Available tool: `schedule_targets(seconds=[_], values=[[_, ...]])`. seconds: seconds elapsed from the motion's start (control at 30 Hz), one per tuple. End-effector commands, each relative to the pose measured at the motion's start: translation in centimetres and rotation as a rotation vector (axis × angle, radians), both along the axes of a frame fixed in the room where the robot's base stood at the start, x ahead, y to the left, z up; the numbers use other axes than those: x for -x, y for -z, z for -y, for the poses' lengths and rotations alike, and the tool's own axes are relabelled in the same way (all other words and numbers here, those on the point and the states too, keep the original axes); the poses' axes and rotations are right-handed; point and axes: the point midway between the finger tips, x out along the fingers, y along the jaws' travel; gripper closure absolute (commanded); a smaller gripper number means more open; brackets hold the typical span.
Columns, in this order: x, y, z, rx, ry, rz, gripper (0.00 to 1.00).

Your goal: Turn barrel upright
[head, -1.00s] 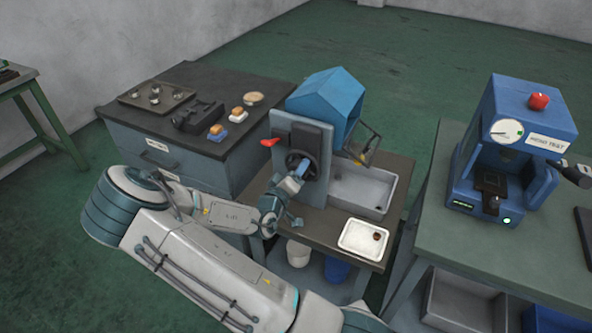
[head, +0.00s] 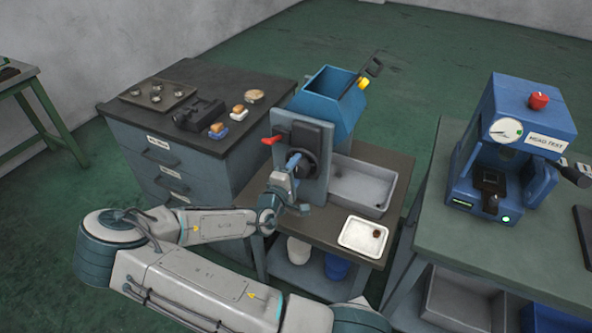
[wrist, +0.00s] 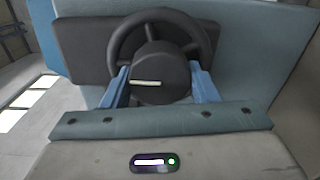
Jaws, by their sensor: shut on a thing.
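The blue barrel (head: 350,112) sits behind the upright grey panel (head: 318,186) of its stand, with its open mouth facing up and its lid swung out at the upper right. Whether it stands exactly upright I cannot tell. On the panel's near face is a dark handwheel (head: 311,165) with a black round hub (wrist: 158,85). My gripper (head: 297,161) is at the wheel. In the wrist view its two blue fingers (wrist: 160,86) are shut on the hub from both sides. The hub's light mark is nearly level. The wheel's lower part is hidden.
A red lever (head: 271,140) is left of the wheel. A grey trough (head: 362,185) and a white tray (head: 363,237) are on the bench at right. A drawer cabinet (head: 160,160) stands left, and a blue tester (head: 515,140) stands on the right table.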

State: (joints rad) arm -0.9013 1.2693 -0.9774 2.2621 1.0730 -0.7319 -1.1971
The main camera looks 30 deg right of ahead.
Motion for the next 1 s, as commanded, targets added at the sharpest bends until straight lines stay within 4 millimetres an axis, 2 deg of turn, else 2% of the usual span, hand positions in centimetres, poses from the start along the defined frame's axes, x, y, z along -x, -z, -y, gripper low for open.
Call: schedule_targets(seconds=[0.63,0.67,0.7,0.73,1.0], values=[[0.07,0.16,-0.01,0.030,0.000,-0.045,0.69],[0.07,0.16,-0.01,0.030,0.000,-0.045,0.41],[0.07,0.16,-0.01,0.030,0.001,-0.044,0.30],[0.07,0.15,-0.01,0.030,0.001,-0.044,0.24],[0.06,0.09,0.01,0.030,0.001,-0.041,0.24]])
